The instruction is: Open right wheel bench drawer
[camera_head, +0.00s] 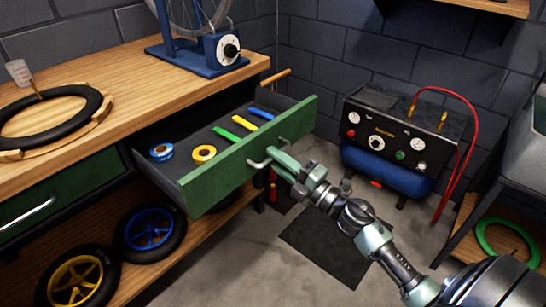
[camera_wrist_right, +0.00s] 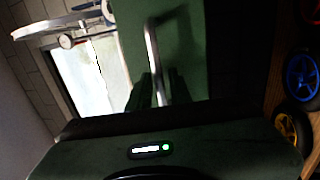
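The right wheel bench drawer (camera_head: 228,165) is pulled well out of the bench, with its green front facing the lower right in the head view. Its metal handle (camera_head: 258,163) is on that front, and it also shows in the wrist view (camera_wrist_right: 152,45). My right gripper (camera_head: 275,160) is at the middle of the handle, its green fingers on either side of the bar. It appears shut on the handle, though the fingers partly hide the contact. My left gripper is not in view.
The drawer holds blue tape (camera_head: 161,152), yellow tape (camera_head: 204,153) and several coloured tools. A tire (camera_head: 50,118) and blue truing stand (camera_head: 205,50) are on the benchtop. Wheels (camera_head: 150,232) sit on the shelf below. A compressor (camera_head: 390,145) stands behind my right arm.

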